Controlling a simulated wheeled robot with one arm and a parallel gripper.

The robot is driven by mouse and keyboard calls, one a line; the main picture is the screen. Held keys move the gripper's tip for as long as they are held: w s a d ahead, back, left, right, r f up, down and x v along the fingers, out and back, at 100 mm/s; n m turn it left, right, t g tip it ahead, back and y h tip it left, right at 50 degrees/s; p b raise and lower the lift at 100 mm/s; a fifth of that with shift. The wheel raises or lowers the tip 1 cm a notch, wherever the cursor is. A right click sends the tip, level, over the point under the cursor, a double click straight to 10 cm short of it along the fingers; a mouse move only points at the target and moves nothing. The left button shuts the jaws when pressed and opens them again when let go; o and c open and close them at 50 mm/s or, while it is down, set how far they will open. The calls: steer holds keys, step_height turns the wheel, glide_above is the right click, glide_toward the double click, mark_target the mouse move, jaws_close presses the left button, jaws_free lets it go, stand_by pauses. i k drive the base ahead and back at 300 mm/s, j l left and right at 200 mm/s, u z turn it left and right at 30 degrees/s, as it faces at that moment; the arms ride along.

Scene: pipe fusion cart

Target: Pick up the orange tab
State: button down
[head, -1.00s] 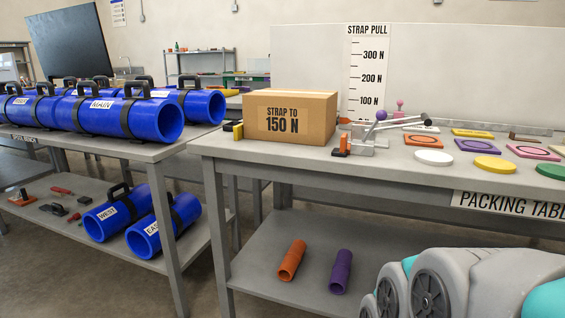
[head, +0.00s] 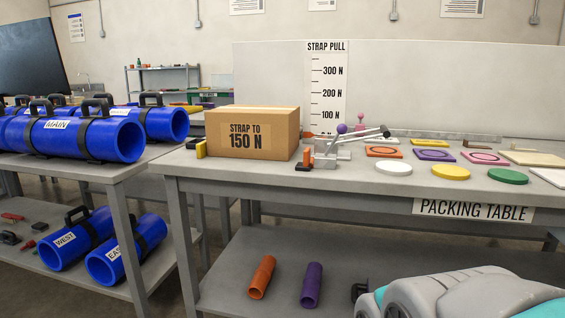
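A small upright orange tab (head: 307,156) with a dark foot stands on the packing table (head: 345,178). It is at the left front of the grey strap tool (head: 330,153), just right of the cardboard box. I cannot tell whether it is joined to the tool. Another small orange piece (head: 308,135) shows behind it, beside the box. My arm fills the lower right corner, below the tabletop and far from the tab. A small black part shows at its left edge; I cannot make out my gripper's fingers.
A cardboard box (head: 252,133) stands left of the tab. Coloured plates and discs, including a white disc (head: 393,167) and an orange square (head: 384,152), lie to the right. Orange (head: 262,277) and purple (head: 311,285) tubes lie on the lower shelf. Blue pipes (head: 80,136) fill the left cart.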

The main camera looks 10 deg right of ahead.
mark_target(300, 166)
steer(key=l+u, duration=0.15)
steer(key=u, duration=0.25)
steer(key=l+u, duration=0.2)
steer(key=u, duration=0.2)
steer(key=l+u, duration=0.15)
steer(key=u, duration=0.25)
steer(key=k+l+u, duration=0.1)
steer(key=u, duration=0.3)
steer(key=k+l, duration=0.15)
steer(key=l, duration=0.2)
